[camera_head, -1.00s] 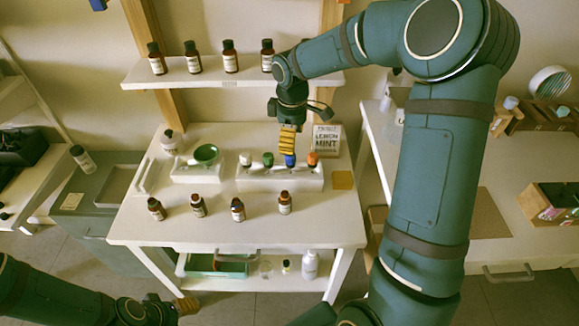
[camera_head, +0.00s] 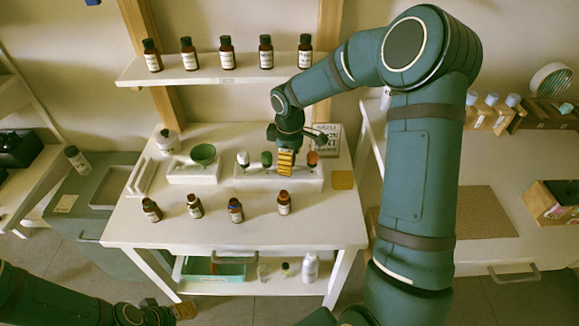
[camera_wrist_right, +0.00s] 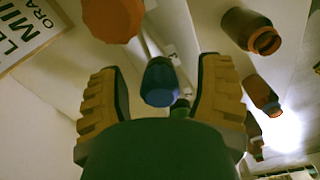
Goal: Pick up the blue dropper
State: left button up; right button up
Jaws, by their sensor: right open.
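The blue dropper (camera_wrist_right: 160,82) shows in the right wrist view, between the two ridged yellow fingers of my right gripper (camera_wrist_right: 160,95). The fingers are open, with a gap on each side of its blue cap. In the head view my right gripper (camera_head: 286,162) is lowered at the white rack (camera_head: 250,182) and hides the blue dropper. A white dropper (camera_head: 243,158) and a green dropper (camera_head: 266,158) stand left of it, an orange one (camera_head: 312,159) right. My left gripper (camera_head: 172,311) is low at the bottom edge; its jaw opening is unclear.
Several brown bottles (camera_head: 235,211) stand in a row along the table front. A green bowl (camera_head: 203,154) sits on a white stand at left. A label card (camera_head: 329,140) stands behind the rack. More bottles line the shelf (camera_head: 205,75) above. A yellow pad (camera_head: 342,180) lies at right.

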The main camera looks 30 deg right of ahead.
jog(key=c, duration=0.8)
notch_tip(320, 180, up, 10)
jog(key=shift+r+p, duration=0.1)
jog(key=shift+p, duration=1.15)
